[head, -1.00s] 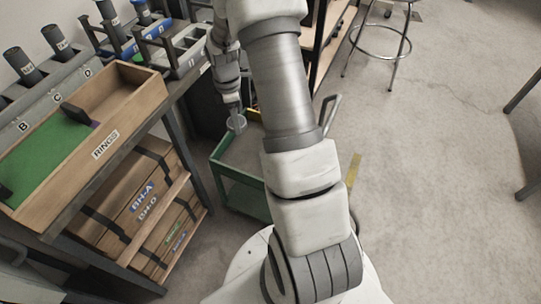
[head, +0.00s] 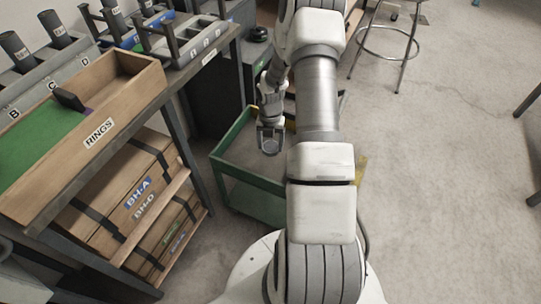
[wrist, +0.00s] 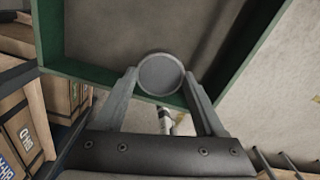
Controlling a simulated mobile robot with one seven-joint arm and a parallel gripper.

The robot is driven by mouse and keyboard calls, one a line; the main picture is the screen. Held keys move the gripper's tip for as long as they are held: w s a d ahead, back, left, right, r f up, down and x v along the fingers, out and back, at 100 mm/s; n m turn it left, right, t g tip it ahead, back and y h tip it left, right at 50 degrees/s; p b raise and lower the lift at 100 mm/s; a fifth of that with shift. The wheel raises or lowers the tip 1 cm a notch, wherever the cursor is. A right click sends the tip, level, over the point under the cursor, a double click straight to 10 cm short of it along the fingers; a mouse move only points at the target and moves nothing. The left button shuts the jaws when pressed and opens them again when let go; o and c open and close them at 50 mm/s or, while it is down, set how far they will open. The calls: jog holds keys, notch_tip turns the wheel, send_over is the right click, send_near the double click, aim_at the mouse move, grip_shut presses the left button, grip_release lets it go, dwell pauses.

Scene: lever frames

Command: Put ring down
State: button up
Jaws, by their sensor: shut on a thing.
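A grey ring (wrist: 160,75) is held between the two fingertips of my gripper (wrist: 162,82) in the wrist view. It also shows small in the head view (head: 270,146), at the end of my gripper (head: 270,135). My gripper is shut on the ring. In the head view it hangs in front of a green cart (head: 236,134). In the wrist view the ring overlaps the cart's green rim (wrist: 85,74), with the grey tray floor beyond. I cannot tell its exact height above the cart. A wooden box labelled RINGS (head: 120,115) sits on the bench at the left.
The workbench (head: 205,64) at the left carries a rack with letter labels (head: 45,85) and several dark upright posts. Labelled cartons (head: 125,200) lie on its lower shelf. A metal stool (head: 385,45) stands at the upper right. The floor at the right is largely clear.

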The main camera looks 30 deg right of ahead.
aim_at(271, 167)
notch_tip(271, 167, down, 10)
jog(key=b, duration=0.3)
jog(key=shift+b, duration=0.3)
jog(key=shift+f, duration=0.2)
jog(key=o, duration=1.5)
jog(key=shift+o, duration=0.2)
jog(key=shift+r, duration=0.15)
